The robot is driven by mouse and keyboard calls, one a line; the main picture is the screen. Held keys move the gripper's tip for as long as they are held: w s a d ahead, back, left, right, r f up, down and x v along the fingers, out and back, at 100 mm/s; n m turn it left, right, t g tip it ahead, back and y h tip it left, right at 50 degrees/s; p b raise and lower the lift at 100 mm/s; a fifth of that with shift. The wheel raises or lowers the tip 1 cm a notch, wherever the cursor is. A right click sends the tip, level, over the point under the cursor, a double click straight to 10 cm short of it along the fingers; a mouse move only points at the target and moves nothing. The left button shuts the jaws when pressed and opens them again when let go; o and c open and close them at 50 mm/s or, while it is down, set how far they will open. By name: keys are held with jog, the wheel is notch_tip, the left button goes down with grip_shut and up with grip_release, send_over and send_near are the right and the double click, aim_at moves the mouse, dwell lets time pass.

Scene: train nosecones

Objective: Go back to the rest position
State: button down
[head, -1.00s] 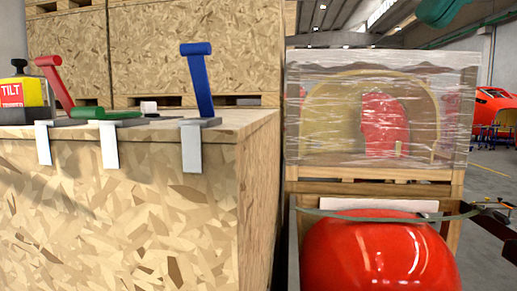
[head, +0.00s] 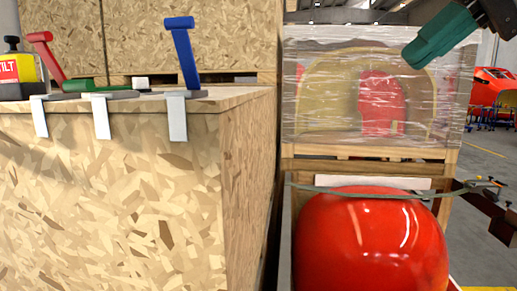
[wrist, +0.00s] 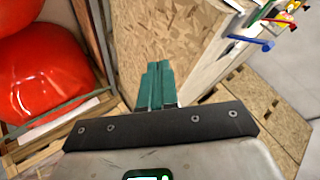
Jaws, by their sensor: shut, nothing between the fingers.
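My gripper (head: 425,47) is at the upper right in the head view, in front of the plastic-wrapped crate and above the red nosecone. Its teal fingers point down and to the left. In the wrist view the gripper (wrist: 157,75) shows its two teal fingers together, with nothing between them. The fingers are shut and touch nothing that I can see. Behind them in the wrist view is the side of a chipboard crate (wrist: 165,38).
A large chipboard crate (head: 110,190) fills the left, carrying clamps with red, green and blue (head: 184,55) handles. A glossy red nosecone (head: 370,245) sits strapped at the lower right. The wrapped crate (head: 340,85) stands behind it. Open floor (head: 480,150) shows at far right.

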jog(key=w+d+f+m+t+y, duration=0.1)
jog(key=w+f, duration=0.3)
jog(key=f, duration=0.7)
jog(key=w+d+f+y, duration=0.1)
jog(key=w+f, duration=0.4)
jog(key=f, duration=0.5)
notch_tip(320, 180, down, 22)
jog(key=s+a+m+h, duration=0.1)
jog(key=s+m+h, duration=0.1)
jog(key=s, duration=0.1)
jog(key=s+f+g+h, duration=0.1)
jog(key=s+f, duration=0.3)
jog(key=f, duration=0.3)
jog(key=s+f+h, duration=0.1)
jog(key=s+f, duration=0.2)
jog(key=f, duration=0.3)
jog(key=s+d+f+g+h, duration=0.1)
jog(key=s+d+f+h, duration=0.1)
jog(key=s+f, duration=0.3)
jog(key=s+d+f+g+h, duration=0.1)
jog(key=s+f, duration=0.4)
jog(key=s, duration=0.8)
jog(key=s+d+f+n+g+h+b, duration=0.1)
jog(key=s+d+f+g+h, duration=0.1)
jog(key=s+f, duration=0.3)
jog(key=s+d, duration=0.1)
jog(key=s, duration=0.3)
jog(key=shift+d+f+g+h, duration=0.3)
jog(key=shift+f, duration=0.1)
